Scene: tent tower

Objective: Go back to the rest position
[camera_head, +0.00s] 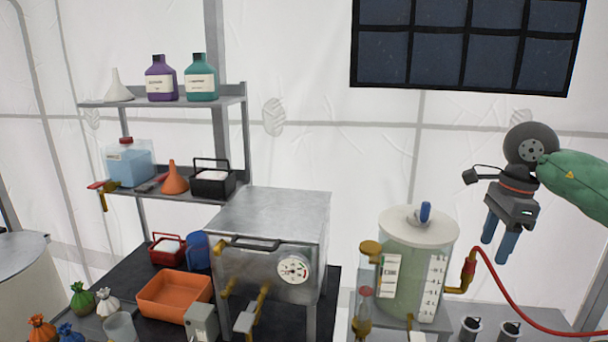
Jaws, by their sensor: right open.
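My right gripper (500,243) hangs in the air at the right side of the head view. Its two blue fingers point down and stand apart, with nothing between them. It is above and to the right of the clear tank (408,270) with the white lid, and appears clear of it. My right arm comes in from the right edge in a green sleeve. My left gripper is not in view.
A steel box with a dial (294,270) stands mid-table. A metal shelf (160,102) at left holds bottles and funnels. An orange tray (175,297) sits in front. A red hose (510,303) runs from the tank below my right gripper. A dark panel (465,45) hangs above.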

